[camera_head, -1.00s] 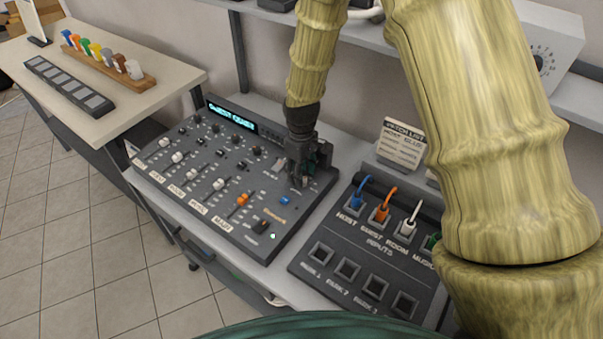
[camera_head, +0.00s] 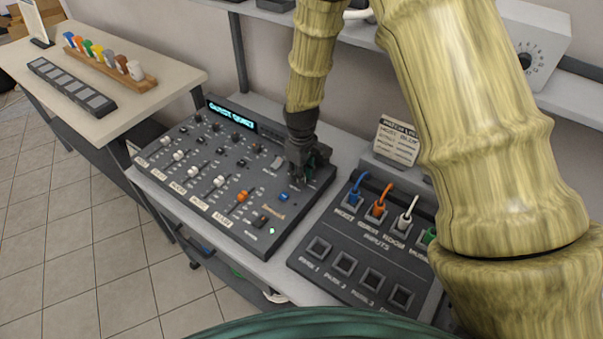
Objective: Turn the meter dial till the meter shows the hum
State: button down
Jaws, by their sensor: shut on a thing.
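The mixing desk (camera_head: 265,222) lies on the grey table, with rows of knobs and faders. Its meter display (camera_head: 232,115) is lit in cyan and seems to read "GUEST QUIET". My gripper (camera_head: 299,180) points down over the right part of the desk, shut on the meter dial. The dial itself is hidden behind the fingers.
The inputs panel (camera_head: 335,285) with blue, orange, white and green plugs stands right of the desk. A patch list card (camera_head: 397,139) stands behind it. A shelf crosses the back. A side table (camera_head: 150,100) at left holds a wooden rack of coloured pegs.

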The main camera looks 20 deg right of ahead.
jog(key=shift+n, duration=1.4)
jog(key=c, duration=1.2)
grip_release()
jog(key=shift+w+f, duration=0.1)
notch_tip(320, 180, up, 12)
jog(key=shift+d, duration=0.1)
